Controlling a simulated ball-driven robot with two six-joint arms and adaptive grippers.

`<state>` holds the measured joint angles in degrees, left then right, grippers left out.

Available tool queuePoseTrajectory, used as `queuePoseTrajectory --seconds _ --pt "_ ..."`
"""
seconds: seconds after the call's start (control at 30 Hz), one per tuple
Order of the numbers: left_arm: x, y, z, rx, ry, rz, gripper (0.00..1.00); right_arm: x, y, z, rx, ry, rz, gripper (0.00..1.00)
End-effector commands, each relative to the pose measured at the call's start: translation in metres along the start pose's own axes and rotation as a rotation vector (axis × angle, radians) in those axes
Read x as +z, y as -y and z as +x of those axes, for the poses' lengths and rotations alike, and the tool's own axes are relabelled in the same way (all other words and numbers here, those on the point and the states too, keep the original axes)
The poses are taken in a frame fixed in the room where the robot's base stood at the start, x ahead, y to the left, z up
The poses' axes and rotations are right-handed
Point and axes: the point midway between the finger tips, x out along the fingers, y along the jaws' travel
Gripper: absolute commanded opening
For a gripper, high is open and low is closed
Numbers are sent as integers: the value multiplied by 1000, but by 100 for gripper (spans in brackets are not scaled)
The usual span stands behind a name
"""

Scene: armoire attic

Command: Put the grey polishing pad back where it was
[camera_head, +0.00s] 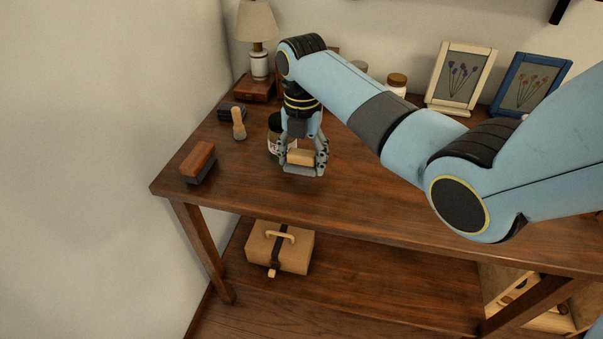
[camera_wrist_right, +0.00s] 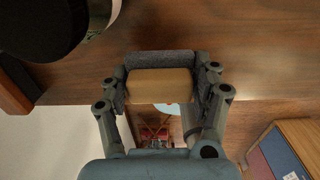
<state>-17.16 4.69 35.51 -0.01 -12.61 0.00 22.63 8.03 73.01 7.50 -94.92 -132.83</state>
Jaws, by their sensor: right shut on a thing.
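The grey polishing pad (camera_head: 304,170) has a tan block-shaped grip and a grey base. My right gripper (camera_head: 303,157) points down and is shut on it, with a finger on each side of the tan block. In the right wrist view the pad (camera_wrist_right: 160,84) sits between the fingertips of the right gripper (camera_wrist_right: 162,90). The pad is over the left part of the wooden table; I cannot tell whether it touches the top. My left gripper is not in view.
A dark jar (camera_head: 273,146) stands close behind the gripper. A reddish-brown brush (camera_head: 199,161), a small upright brush (camera_head: 239,124) and a lamp (camera_head: 259,62) are to the left. Picture frames (camera_head: 462,78) stand at the back. A tan case (camera_head: 290,254) is on the lower shelf. The table (camera_head: 250,184) is bare in front.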

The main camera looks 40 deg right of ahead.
Motion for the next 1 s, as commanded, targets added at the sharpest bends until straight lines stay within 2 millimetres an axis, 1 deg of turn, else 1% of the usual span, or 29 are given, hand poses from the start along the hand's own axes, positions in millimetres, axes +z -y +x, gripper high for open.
queuePoseTrajectory --seconds 0.07,0.2,0.3,0.57,0.7,0.73,0.87,0.9,1.0 --pt "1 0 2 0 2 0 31 0 -1 7 -3 -2 0 34" --pt "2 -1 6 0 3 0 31 -1 -1 30 -3 -2 0 34" --pt "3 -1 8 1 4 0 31 0 -1 40 -2 -1 0 34" --pt "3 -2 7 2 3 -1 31 0 -1 40 0 0 0 34" --pt "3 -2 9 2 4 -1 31 0 -1 44 -1 0 0 34" --pt "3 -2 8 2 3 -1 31 0 -1 44 -1 0 0 68" --pt "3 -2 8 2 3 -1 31 0 -1 43 -1 0 0 85" --pt "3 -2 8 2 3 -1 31 0 -1 43 -1 0 0 88" --pt "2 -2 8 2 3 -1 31 0 -1 43 -1 0 0 88"
